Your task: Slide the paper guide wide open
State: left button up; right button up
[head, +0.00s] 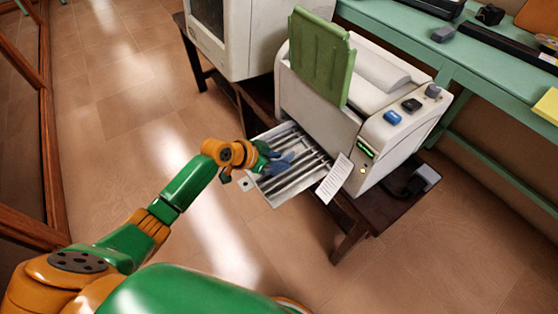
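A white printer (318,112) stands on a dark wooden stand, with its front tray (296,184) out toward the lower left. The tray is pale grey with dark lengthwise slots. A small blue piece (281,163), which looks like the paper guide, sits in the tray near its left side. My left gripper (262,161) is at the tray's left edge, right beside the blue piece, and partly covers it. Its fingers are too small and overlapped to show whether they are open, or whether they touch the guide. My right gripper is not in view.
A green flap (320,55) stands up on the printer. A white label (335,178) hangs at the tray's right side. A white cabinet-like machine (232,38) stands behind, and a green bench (405,38) is at the right. The tiled floor at left is clear.

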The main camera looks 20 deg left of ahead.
pick_arm(q)
grip_shut()
dwell(1.4)
